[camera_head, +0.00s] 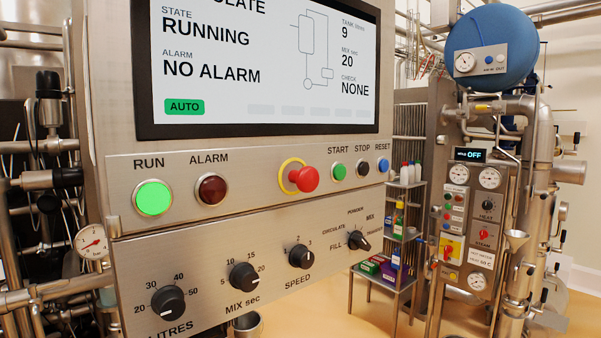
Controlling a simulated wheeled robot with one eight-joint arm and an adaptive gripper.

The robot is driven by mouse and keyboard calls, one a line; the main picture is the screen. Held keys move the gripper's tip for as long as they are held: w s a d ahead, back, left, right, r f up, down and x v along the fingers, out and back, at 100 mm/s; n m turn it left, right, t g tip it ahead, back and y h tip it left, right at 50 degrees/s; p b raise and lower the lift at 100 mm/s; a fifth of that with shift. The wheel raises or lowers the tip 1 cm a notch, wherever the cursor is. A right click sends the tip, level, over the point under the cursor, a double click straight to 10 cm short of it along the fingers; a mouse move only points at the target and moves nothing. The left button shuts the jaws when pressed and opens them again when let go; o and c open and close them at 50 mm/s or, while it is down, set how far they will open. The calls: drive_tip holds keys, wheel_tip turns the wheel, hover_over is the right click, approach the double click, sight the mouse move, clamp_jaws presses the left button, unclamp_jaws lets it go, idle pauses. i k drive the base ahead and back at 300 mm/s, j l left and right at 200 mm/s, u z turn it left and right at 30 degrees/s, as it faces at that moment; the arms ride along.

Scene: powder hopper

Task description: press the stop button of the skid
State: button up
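The stop button (362,168) is a small black round button under the label STOP on the skid's steel control panel (240,160). It sits between the green start button (339,171) and the blue reset button (383,165). A red mushroom button (307,179) on a yellow ring is to the left of the start button. The screen (262,65) above reads RUNNING, NO ALARM and AUTO. The green RUN lamp (153,198) is lit, and the ALARM lamp (211,189) is dark red. My gripper is not in view.
A lower panel has litres (168,303), mix time (243,277), speed (301,256) and mode (359,240) knobs. A shelf (405,272) with bottles and boxes stands to the right. A second panel with gauges (484,225) and a blue tank (493,40) are further right. Floor shows between them.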

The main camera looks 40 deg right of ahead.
sight(363, 168)
drive_tip(key=z, duration=1.25)
drive_tip(key=k+j+z, duration=0.55)
drive_tip(key=k, duration=0.3)
